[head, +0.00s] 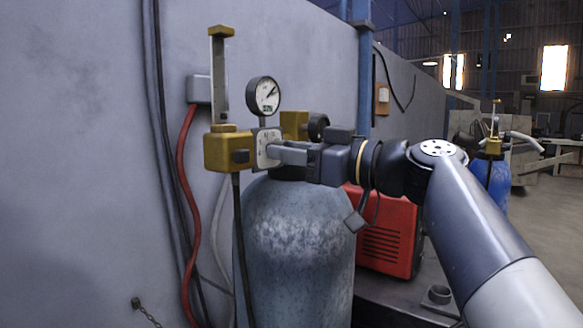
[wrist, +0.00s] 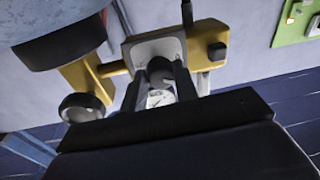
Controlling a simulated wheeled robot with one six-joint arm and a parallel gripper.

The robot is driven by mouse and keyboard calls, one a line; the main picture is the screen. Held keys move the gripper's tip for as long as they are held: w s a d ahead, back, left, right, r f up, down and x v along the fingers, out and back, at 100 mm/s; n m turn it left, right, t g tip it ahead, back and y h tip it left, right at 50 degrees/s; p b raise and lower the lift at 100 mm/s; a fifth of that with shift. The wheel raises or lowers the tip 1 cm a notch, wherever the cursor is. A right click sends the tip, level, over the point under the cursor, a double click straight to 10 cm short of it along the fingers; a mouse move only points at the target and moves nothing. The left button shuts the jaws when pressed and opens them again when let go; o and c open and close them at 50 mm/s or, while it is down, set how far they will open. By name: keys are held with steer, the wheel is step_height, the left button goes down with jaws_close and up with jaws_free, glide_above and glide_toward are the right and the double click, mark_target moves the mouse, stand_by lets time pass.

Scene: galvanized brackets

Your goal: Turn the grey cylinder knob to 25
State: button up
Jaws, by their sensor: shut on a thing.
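The grey cylinder (head: 295,235) stands upright against the wall with a brass regulator (head: 228,150) on top. In the wrist view, its dark round knob (wrist: 160,66) sits on a pale scale plate (wrist: 142,50) on the regulator's brass body (wrist: 204,42). The same plate (head: 262,139) shows side-on in the head view, its marks too small to read. My gripper (wrist: 162,78) is shut on the knob, with one finger on each side. The knob is hidden in the head view, where my gripper (head: 278,154) comes in from the right. A round gauge (head: 263,96) stands above the regulator; its needle points up and right.
A second dark gauge (head: 318,127) sits behind my gripper. A red hose (head: 187,190) and dark cables run along the wall. A red machine (head: 385,235) stands right of the cylinder, and a blue cylinder (head: 491,180) is farther back.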

steer(key=shift+s+a+m+t+h+p, duration=0.1)
steer(key=shift+m+t+h+p, duration=0.35)
steer(key=shift+m+p, duration=3.45)
steer(key=shift+s+m+t+h+p, duration=0.15)
steer(key=shift+m+h, duration=0.45)
steer(key=shift+m, duration=6.9)
steer(key=shift+w+a+m+t+h+p, duration=0.1)
steer(key=shift+m+t+h+p, duration=0.4)
steer(key=shift+m+p, duration=3.4)
steer(key=m+b, duration=0.3)
steer(key=m, duration=0.1)
steer(key=shift+b, duration=0.3)
steer(key=o, duration=1)
steer(key=shift+c, duration=0.2)
